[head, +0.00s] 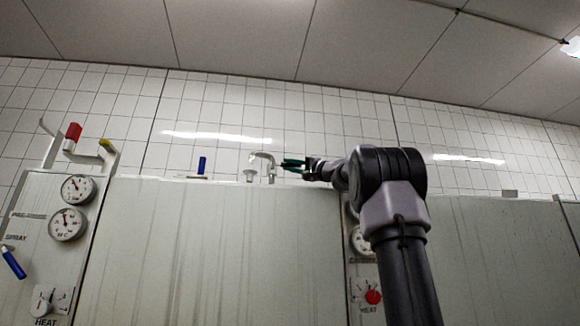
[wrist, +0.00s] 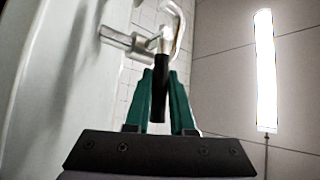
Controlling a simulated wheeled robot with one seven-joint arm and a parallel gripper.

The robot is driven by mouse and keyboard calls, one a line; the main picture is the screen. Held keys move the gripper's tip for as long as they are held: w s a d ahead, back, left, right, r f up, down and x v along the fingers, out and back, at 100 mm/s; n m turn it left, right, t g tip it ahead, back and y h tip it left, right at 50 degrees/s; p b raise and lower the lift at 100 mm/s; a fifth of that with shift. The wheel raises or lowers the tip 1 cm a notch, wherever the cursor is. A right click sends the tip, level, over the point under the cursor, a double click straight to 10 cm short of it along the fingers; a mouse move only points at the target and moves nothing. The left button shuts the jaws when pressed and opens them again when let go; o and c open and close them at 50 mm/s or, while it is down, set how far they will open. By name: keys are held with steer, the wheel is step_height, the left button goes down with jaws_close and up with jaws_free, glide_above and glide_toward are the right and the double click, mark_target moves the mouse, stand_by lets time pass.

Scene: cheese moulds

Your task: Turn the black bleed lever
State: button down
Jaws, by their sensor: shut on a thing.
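The black bleed lever (wrist: 159,92) shows in the wrist view as a short black grip hanging below a metal fitting with a curved spout. My gripper (wrist: 160,80) has its green fingers on both sides of the lever and is shut on it. In the head view my gripper (head: 291,163) reaches left to the metal spout (head: 264,157) above the top edge of the pale panel. The lever itself cannot be made out in the head view, where the fingers cover that spot.
A blue handle (head: 202,165) stands left of the spout. Farther left are a red handle (head: 72,136), a yellow-tipped one (head: 106,145), dial gauges (head: 67,223), a heat knob (head: 42,299) and another blue handle (head: 13,262). A red knob (head: 373,297) sits beside my arm.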

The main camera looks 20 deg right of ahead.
steer(key=shift+f, duration=0.1)
steer(key=shift+f+m+t, duration=0.15)
steer(key=shift+m+t, duration=0.15)
steer(key=shift+m, duration=0.2)
steer(key=c, duration=0.8)
jaws_free()
steer(key=shift+o, duration=0.2)
steer(key=v, duration=1.1)
